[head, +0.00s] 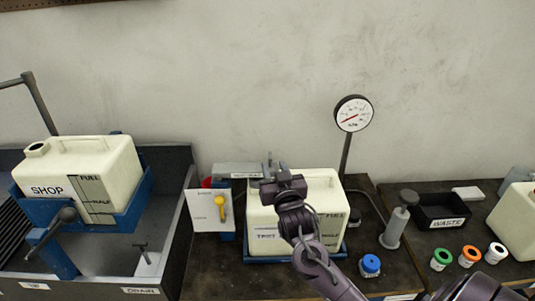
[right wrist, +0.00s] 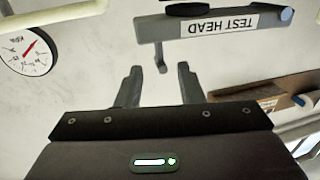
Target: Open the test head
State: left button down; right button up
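The test head is a grey bar (right wrist: 210,28) with a white TEST HEAD label, upside down in the right wrist view. In the head view this grey bar (head: 236,169) sits behind the cream TEST tank (head: 322,208), partly hidden by my arm. A short grey lever (right wrist: 160,50) hangs from the bar in the right wrist view. My right gripper (right wrist: 158,72) is open and empty, its fingers on either side of the lever's tip in the picture; I cannot tell whether they touch it. In the head view my right gripper (head: 276,164) is above the tank. My left gripper is not in view.
A pressure gauge (head: 354,113) stands behind the tank. To the right are a syringe-like cylinder (head: 396,228), a blue-capped jar (head: 370,265) and a black WASTE tray (head: 427,219).

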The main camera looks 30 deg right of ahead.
aim_at(269, 154)
jog(key=p+x, duration=0.2)
jog(key=x, duration=0.4)
jog(key=shift+r, duration=0.15)
jog(key=shift+w+d, duration=0.2)
jog(key=shift+w, duration=0.35)
grip_shut()
